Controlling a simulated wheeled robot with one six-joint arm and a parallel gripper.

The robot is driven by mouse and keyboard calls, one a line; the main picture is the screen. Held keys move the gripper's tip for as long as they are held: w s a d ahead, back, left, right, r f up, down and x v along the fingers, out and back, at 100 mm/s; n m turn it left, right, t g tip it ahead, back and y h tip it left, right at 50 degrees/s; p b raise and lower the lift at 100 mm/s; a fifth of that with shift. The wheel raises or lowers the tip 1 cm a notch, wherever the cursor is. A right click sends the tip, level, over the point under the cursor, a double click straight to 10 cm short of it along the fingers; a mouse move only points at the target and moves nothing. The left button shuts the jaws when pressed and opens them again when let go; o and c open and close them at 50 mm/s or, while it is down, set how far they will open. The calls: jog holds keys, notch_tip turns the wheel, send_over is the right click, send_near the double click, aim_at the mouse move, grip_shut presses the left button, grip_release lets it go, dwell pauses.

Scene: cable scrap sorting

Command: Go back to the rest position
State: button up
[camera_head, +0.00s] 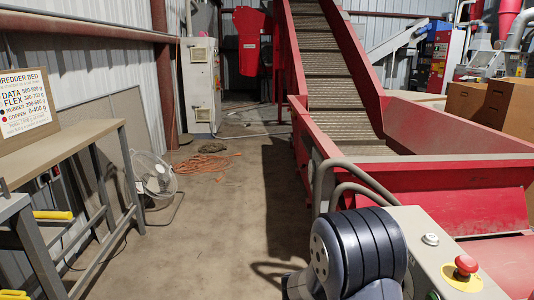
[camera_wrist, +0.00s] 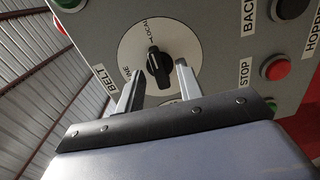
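In the wrist view my gripper (camera_wrist: 160,74) is open, its two grey fingers apart. Nothing is held. The knob sits on a grey control panel (camera_wrist: 214,45). In the head view my dark arm is at the lower middle, beside the grey control box (camera_head: 440,262); my gripper is hidden there.
The panel also has a green button (camera_wrist: 283,11), red buttons and a black button. A red emergency stop (camera_head: 466,265) stands on the control box. A red conveyor (camera_head: 420,175) rises behind. A fan (camera_head: 155,175), orange cable (camera_head: 203,163) and bench (camera_head: 60,155) are left; the floor between is mostly clear.

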jog(key=shift+d, duration=0.25)
dwell(0.3)
jog(key=a+p, duration=0.2)
jog(key=a, duration=0.9)
jog(key=d+n+p, duration=1)
jog(key=d+p, duration=0.1)
dwell(0.5)
